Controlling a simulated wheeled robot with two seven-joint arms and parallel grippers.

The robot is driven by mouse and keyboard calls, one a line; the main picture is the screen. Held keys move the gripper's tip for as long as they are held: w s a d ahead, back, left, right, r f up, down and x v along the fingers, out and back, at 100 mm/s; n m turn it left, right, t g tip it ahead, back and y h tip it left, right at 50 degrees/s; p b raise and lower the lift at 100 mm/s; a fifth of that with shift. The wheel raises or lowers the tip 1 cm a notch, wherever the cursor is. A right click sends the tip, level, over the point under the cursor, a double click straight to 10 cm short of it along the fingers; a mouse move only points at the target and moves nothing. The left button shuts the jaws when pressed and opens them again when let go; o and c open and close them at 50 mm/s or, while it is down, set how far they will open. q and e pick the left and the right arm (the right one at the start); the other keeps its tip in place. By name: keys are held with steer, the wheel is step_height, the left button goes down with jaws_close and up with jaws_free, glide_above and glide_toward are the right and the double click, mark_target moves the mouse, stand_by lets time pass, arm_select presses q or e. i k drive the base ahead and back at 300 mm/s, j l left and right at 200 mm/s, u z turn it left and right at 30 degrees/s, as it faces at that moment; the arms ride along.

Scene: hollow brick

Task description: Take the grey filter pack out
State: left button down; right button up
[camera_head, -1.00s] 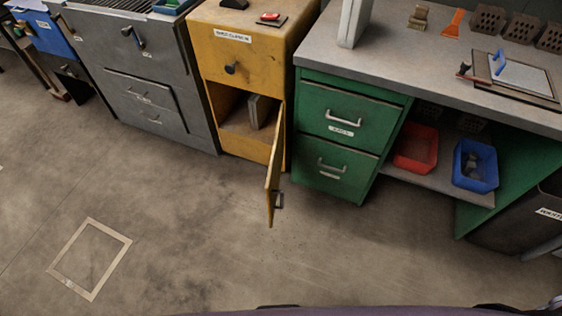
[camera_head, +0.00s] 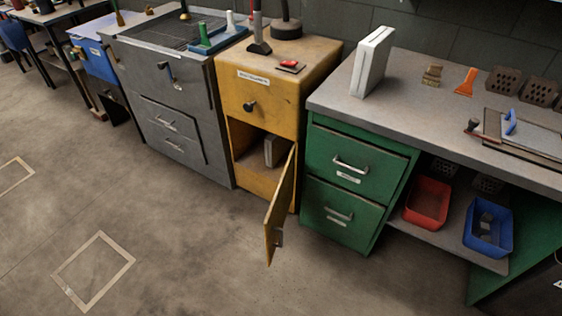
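A grey filter pack (camera_head: 270,151) stands upright inside the lower compartment of the yellow cabinet (camera_head: 284,98). Its lower front is partly hidden by the cabinet door (camera_head: 280,212), which hangs open toward me and to the right. A white, thick, slab-like block (camera_head: 372,64) stands upright on the green bench's worktop. Neither of my grippers shows in the head view.
The green drawer unit (camera_head: 352,172) stands right of the open door. A red bin (camera_head: 427,203) and a blue bin (camera_head: 488,228) sit on the bench's lower shelf. A grey cabinet (camera_head: 172,110) stands left. The floor in front, with a taped square (camera_head: 93,268), is clear.

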mark_target(276, 146)
steer(key=i+j+z, duration=0.1)
steer(key=j, duration=0.2)
steer(key=i+j, duration=0.2)
steer(key=j, duration=0.15)
steer(key=i+j+z, duration=0.15)
steer(key=j, duration=0.2)
steer(key=i+j, duration=0.1)
steer(key=j, duration=0.25)
steer(key=i+j+z, duration=0.15)
steer(key=j, duration=0.2)
